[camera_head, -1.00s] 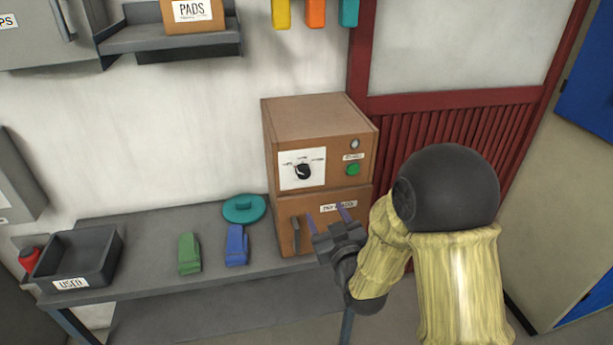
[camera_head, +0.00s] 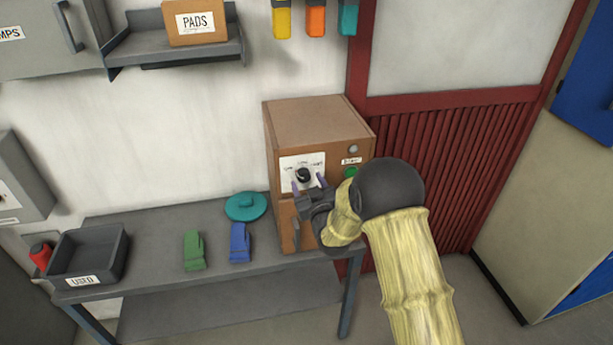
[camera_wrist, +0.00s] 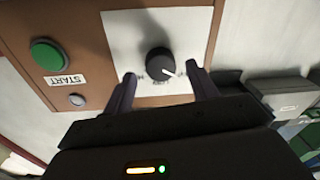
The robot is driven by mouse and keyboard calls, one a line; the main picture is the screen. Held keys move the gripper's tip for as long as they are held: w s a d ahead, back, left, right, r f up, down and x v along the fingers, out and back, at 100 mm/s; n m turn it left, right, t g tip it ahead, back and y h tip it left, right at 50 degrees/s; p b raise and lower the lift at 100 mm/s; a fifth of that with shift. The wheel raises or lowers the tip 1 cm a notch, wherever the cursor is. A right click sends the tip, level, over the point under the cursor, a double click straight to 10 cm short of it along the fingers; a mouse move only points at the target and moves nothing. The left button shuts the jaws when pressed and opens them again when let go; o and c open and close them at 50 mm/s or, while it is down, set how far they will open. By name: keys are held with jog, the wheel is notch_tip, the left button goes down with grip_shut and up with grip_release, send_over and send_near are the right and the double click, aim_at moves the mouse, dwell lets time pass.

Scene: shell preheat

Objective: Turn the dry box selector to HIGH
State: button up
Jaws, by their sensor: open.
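The dry box (camera_head: 318,125) is a brown cabinet standing on the grey bench. Its selector (camera_head: 303,174) is a black round knob on a white plate, also seen in the wrist view (camera_wrist: 160,63) with a white pointer line. The plate's lettering is partly hidden and too small to read surely. My gripper (camera_head: 307,182) is open just in front of the plate. In the wrist view its two purple fingers (camera_wrist: 160,82) stand to either side of the knob, apart from it, with the knob slightly beyond the tips.
A green START button (camera_wrist: 47,55) and a small grey lamp (camera_wrist: 77,100) sit beside the plate. On the bench (camera_head: 150,233) are a teal lid (camera_head: 246,206), green (camera_head: 194,250) and blue (camera_head: 240,243) clips, and a USED tray (camera_head: 80,283). A PADS box (camera_head: 195,22) is on a shelf.

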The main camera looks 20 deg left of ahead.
jog(key=shift+x, duration=0.85)
jog(key=shift+c, duration=0.2)
jog(key=c, duration=0.9)
jog(key=shift+c, duration=0.2)
